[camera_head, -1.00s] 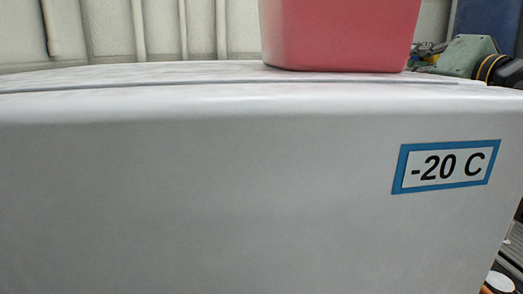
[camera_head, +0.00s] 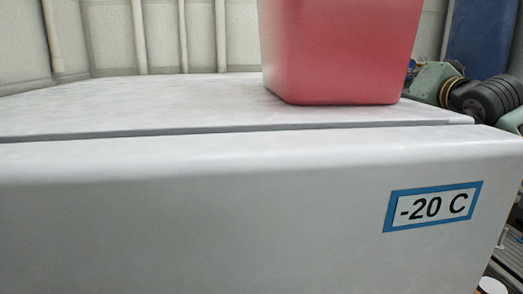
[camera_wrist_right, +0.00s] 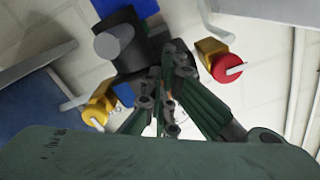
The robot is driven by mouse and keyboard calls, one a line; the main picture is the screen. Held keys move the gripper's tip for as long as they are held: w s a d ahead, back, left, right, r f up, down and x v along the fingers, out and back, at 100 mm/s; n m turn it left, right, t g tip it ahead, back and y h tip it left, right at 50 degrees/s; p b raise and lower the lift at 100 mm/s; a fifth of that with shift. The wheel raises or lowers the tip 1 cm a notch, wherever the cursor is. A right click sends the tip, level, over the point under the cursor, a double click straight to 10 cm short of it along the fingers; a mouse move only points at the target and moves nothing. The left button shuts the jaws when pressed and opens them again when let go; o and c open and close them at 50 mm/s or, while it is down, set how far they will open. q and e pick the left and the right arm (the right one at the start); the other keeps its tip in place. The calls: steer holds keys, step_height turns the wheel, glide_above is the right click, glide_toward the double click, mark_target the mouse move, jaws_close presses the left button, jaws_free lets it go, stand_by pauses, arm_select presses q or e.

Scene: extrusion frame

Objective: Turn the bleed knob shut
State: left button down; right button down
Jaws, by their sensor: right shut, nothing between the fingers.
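In the right wrist view, a round red knob (camera_wrist_right: 226,68) with a pale stem sits on a brass-coloured fitting at the right. A yellow knob or fitting (camera_wrist_right: 97,110) is at the left. Between them is a black block (camera_wrist_right: 140,52) with a grey cylinder (camera_wrist_right: 113,42) on it. I cannot tell which of these is the bleed knob. My right gripper (camera_wrist_right: 172,62) is shut and empty. Its fingers appear in front of the black block, apart from the red knob; contact with the block cannot be told. My left gripper is not in view.
In the head view a white freezer (camera_head: 200,215) labelled "-20 C" (camera_head: 433,207) fills the foreground. A red bin (camera_head: 340,50) stands on its lid. Dark round and green equipment (camera_head: 485,98) is behind at the right. A blue panel (camera_wrist_right: 40,130) shows in the wrist view.

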steer(key=shift+d+r+p, duration=0.35)
steer(key=shift+r+p, duration=0.25)
steer(key=shift+r, duration=0.05)
stand_by(0.8)
stand_by(0.4)
steer(key=s+b, duration=0.2)
steer(key=s+f+b, duration=0.1)
steer(key=s+b, duration=0.1)
steer(key=s, duration=0.1)
steer(key=shift+s+d+f, duration=0.1)
steer(key=shift+s+d, duration=0.05)
steer(key=shift+s, duration=0.05)
stand_by(0.4)
steer(key=shift+w, duration=0.1)
